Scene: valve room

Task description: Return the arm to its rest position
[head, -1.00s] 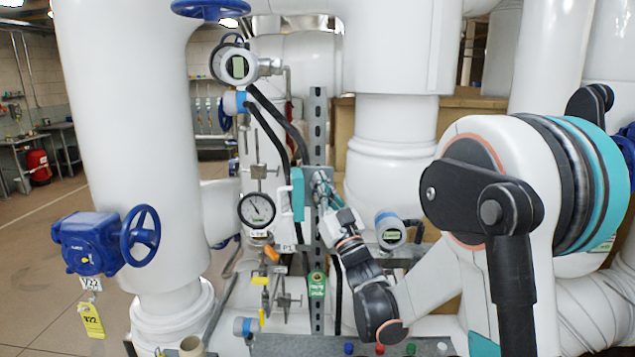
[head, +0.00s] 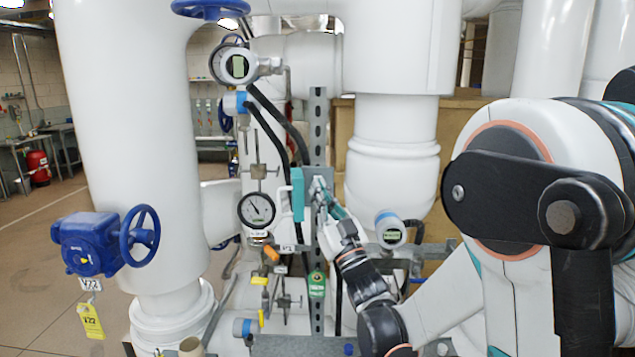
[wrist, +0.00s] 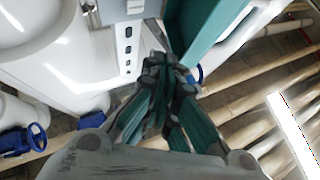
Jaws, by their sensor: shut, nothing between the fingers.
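My gripper (head: 322,193) is near the middle of the head view, at the end of my arm, which reaches in from the right. Its fingers are together and hold nothing. It is close to a teal box with a white handle (head: 297,194) beside a perforated grey metal post (head: 317,145). In the wrist view my gripper (wrist: 165,75) shows its dark and teal fingers closed, with a teal panel (wrist: 205,30) just beyond the tips. I cannot tell whether the fingertips touch the panel.
A pressure gauge (head: 256,209) and a yellow-handled valve (head: 260,282) are left of the post. A blue valve wheel (head: 139,236) sits on the large white pipe (head: 130,110). A round transmitter (head: 389,229) is right of my gripper. Open floor (head: 35,270) lies far left.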

